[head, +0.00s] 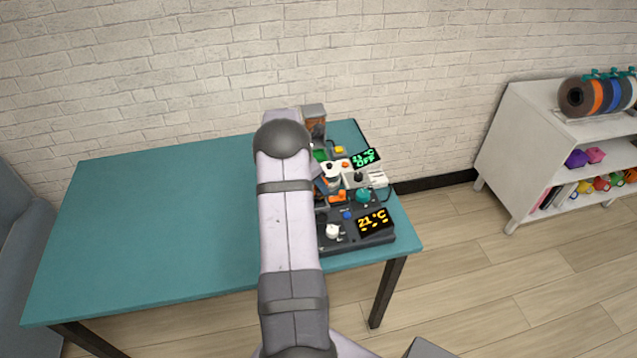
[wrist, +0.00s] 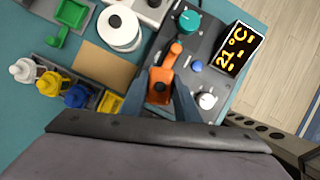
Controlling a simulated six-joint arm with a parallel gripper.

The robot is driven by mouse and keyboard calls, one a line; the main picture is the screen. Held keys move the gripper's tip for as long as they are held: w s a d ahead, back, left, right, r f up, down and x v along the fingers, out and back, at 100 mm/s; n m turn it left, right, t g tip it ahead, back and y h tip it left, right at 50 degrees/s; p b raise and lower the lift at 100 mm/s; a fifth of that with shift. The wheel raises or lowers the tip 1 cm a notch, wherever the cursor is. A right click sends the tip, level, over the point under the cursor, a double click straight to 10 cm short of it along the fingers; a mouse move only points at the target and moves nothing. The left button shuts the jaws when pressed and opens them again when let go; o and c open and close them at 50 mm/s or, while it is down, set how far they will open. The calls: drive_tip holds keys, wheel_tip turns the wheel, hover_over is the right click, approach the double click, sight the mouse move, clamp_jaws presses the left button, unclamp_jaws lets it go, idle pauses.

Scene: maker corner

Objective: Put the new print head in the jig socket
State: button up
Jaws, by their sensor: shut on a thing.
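In the wrist view my gripper (wrist: 160,92) has its two dark fingers on either side of an orange piece (wrist: 160,78) with a dark round spot, and is shut on it. The orange piece is over or on a dark control station (wrist: 196,48); whether it touches the station I cannot tell. An orange bar (wrist: 174,50) shows just beyond it. Orange also shows in the head view (head: 338,196) beside my arm, which hides most of my gripper. I cannot clearly pick out the new print head or the jig socket by sight.
The station has a lit 21 °C display (wrist: 237,50), a teal knob (wrist: 189,21) and a white knob (wrist: 207,101). To the left are a white roll (wrist: 119,28), a brown pad (wrist: 103,65) and a rack with white, yellow and blue pieces (wrist: 76,96). The teal table's left side (head: 150,220) is clear.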

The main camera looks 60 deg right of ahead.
sight(319, 194)
drive_tip(key=shift+f+b, duration=1)
drive_tip(key=shift+f, duration=0.95)
drive_tip(key=shift+f, duration=0.5)
drive_tip(key=o, duration=1.2)
drive_tip(key=shift+r+p, duration=2.85)
drive_tip(key=shift+r, duration=0.7)
